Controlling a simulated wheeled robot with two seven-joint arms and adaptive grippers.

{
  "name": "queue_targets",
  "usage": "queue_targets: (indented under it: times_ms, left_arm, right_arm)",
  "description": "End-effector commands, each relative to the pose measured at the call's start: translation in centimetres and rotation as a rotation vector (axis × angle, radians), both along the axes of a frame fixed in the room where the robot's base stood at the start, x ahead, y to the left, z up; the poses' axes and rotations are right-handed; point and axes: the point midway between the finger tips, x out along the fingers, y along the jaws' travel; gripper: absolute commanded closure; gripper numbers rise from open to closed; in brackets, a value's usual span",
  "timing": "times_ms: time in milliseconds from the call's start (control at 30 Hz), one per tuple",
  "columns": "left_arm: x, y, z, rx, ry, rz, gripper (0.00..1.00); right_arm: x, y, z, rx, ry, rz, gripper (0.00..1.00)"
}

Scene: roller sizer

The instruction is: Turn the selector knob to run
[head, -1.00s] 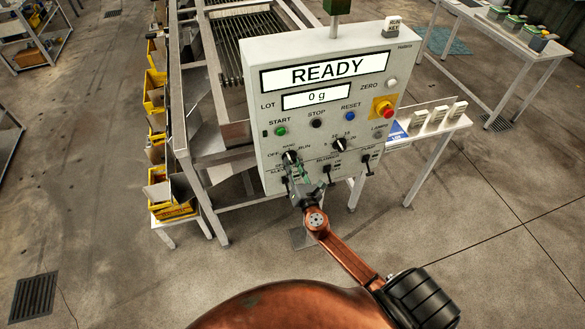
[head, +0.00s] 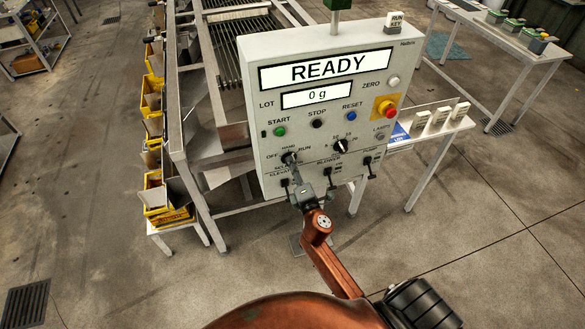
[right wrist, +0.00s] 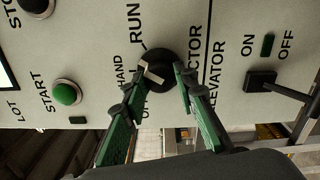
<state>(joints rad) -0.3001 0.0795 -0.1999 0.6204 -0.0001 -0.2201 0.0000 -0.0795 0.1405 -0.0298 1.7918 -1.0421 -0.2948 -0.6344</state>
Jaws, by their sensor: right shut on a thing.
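The black selector knob (head: 289,158) sits at the lower left of the grey control panel, with OFF, HAND and RUN printed around it. It also shows in the right wrist view (right wrist: 157,72) with a pale bar across its face. I cannot tell for sure which label the bar points at. My right gripper (head: 295,171) reaches up to the knob from below. In the right wrist view its green fingers (right wrist: 160,80) come in on both sides and are shut on the knob, hiding part of it. My left gripper is not in view.
The panel's display (head: 326,70) reads READY. The green START button (head: 280,131) and black STOP button (head: 317,123) are above the knob. An elevator toggle switch (right wrist: 262,80) is close beside the fingers. A second black knob (head: 340,146) is to the right.

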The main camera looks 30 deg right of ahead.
Motion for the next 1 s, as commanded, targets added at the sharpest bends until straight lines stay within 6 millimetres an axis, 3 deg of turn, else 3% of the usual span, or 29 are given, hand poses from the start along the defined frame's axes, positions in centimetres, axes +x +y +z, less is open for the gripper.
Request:
queue_targets:
  times_ms: [500,1000]
  left_arm:
    - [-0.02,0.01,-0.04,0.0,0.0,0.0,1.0]
    - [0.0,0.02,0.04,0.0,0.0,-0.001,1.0]
  right_arm:
    - [-0.02,0.01,-0.05,0.387,-0.092,-0.001,0.98]
    - [0.0,0.04,-0.11,0.494,-0.117,0.0,0.98]
